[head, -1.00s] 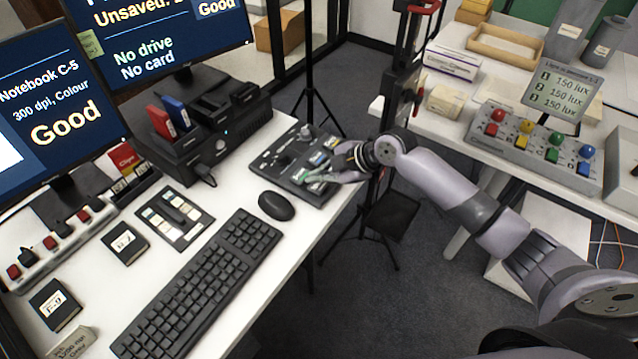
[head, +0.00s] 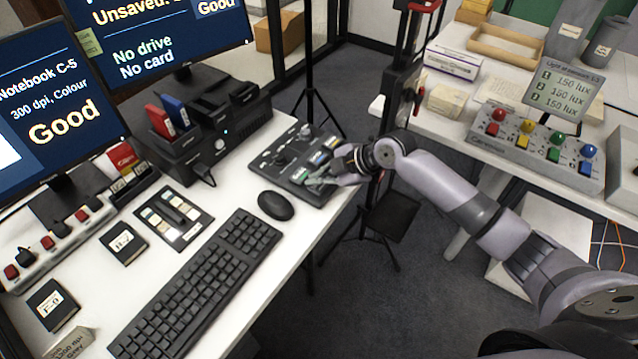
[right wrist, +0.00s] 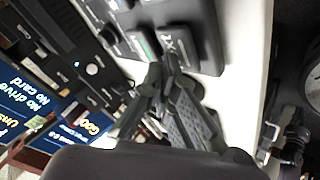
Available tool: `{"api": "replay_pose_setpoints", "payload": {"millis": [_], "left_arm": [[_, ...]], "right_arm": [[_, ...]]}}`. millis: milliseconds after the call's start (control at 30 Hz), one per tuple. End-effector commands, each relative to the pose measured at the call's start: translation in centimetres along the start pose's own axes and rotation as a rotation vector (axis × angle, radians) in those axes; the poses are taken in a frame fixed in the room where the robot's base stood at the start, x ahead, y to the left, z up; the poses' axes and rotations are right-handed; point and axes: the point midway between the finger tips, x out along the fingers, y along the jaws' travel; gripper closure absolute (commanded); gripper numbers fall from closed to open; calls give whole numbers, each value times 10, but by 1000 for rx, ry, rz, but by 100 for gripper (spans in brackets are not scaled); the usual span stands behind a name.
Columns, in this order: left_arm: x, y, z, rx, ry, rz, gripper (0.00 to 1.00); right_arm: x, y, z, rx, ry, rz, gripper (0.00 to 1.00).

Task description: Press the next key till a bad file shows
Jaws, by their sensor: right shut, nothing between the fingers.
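The left monitor (head: 62,115) reads "Notebook C-5, 300 dpi, Colour" and "Good" in large yellow letters. A dark key panel (head: 268,160) with a knob and several coloured keys lies at the right edge of the white desk. My right gripper (head: 319,181) is shut and empty, with its fingertips over the near end of the key row. In the right wrist view the fingertips (right wrist: 165,62) are close to a green key (right wrist: 147,44) and a dark key (right wrist: 180,45) with a light mark. I cannot tell whether they touch. My left gripper is out of view.
A second monitor (head: 160,40) reads "Unsaved", "Good", "No drive" and "No card". The keyboard (head: 200,285), mouse (head: 275,205) and black dock (head: 205,140) stand on the desk. A button console (head: 535,150) is on the right table.

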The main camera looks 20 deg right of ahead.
Motion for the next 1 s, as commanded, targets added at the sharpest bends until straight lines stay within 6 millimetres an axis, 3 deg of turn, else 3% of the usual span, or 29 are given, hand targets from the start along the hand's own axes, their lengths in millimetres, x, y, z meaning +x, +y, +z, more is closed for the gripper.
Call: {"api": "replay_pose_setpoints", "payload": {"millis": [1000], "left_arm": [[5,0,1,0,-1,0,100]], "right_arm": [[5,-4,4,1,-2,-3,100]]}}
